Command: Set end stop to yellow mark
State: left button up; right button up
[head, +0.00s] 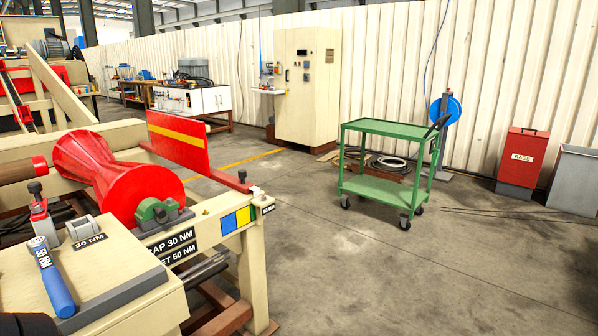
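A strip of blue, yellow and green patches is on the end of the cream machine frame (258,255), with the yellow mark (244,216) in the middle. Just above it a red bar (222,177) ends in a black knob (242,176), beside a small white piece (256,191). A second black-knobbed red and white block (41,217) stands at the left. No part is clearly labelled as the end stop, and I cannot tell which it is.
A blue-handled tool (52,278) lies on the cream bench top (115,262) at the lower left. A green cart (385,180) stands on open floor, with a red bin (523,157) further right.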

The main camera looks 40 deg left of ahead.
aim_at(181, 141)
jog(key=i+u, duration=0.35)
jog(key=i, duration=0.25)
jog(key=i+l+u, duration=0.2)
jog(key=i+u, duration=0.15)
jog(key=i, duration=0.3)
jog(key=i+j+u, duration=0.1)
jog(key=i+u, duration=0.5)
jog(key=u, duration=0.15)
jog(key=i+u, duration=0.4)
jog(key=i+j+u, duration=0.1)
jog(key=i+u, duration=0.6)
jog(key=i+l+u, duration=0.1)
jog(key=i+u, duration=0.15)
jog(key=u, duration=0.15)
